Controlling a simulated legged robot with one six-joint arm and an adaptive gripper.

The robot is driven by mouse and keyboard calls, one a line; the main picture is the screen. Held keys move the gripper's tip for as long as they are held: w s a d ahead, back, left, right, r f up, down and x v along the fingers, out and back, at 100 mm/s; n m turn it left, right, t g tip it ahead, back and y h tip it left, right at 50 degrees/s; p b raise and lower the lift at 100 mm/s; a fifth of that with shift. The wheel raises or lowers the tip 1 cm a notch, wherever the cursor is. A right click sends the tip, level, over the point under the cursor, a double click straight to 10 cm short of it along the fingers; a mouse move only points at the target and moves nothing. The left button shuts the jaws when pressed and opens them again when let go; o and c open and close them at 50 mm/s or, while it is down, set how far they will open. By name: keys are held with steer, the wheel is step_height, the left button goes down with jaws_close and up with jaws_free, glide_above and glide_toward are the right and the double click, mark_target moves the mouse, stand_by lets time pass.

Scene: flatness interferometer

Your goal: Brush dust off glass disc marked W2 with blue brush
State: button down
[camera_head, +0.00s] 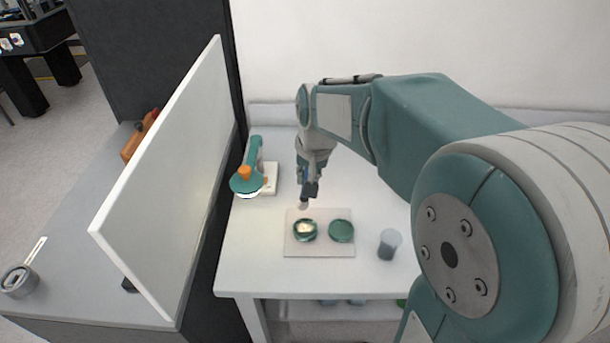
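My gripper (309,187) points down over the back edge of a pale square mat (322,249) on the white table. A small blue part and a pale tip below the fingers appear to be the blue brush (303,205), held in my gripper. The fingers are small and partly hidden. Two dark green glass discs lie side by side on the mat. The left disc (298,237) has a pale cream patch on it; the right disc (341,231) looks plain dark green. The brush tip is behind the left disc, apparently apart from it. I cannot read any W2 marking.
A clear cup (389,244) with grey contents stands right of the mat. A teal and orange device (246,180) on a pale base is at the back left. A tall white panel (172,178) stands left of the table. My arm hides the right side.

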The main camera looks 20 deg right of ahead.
mark_target(304, 204)
steer(key=shift+x, duration=0.8)
steer(key=shift+s+a+f, duration=0.1)
steer(key=shift+a+f, duration=0.15)
steer(key=shift+f, duration=0.45)
steer(key=shift+s+a+f, duration=0.1)
steer(key=shift+a+f, duration=0.1)
steer(key=shift+f, duration=0.5)
steer(key=shift+d+f, duration=0.3)
steer(key=shift+f, duration=0.15)
steer(key=shift+a, duration=0.15)
steer(key=shift+f, duration=0.45)
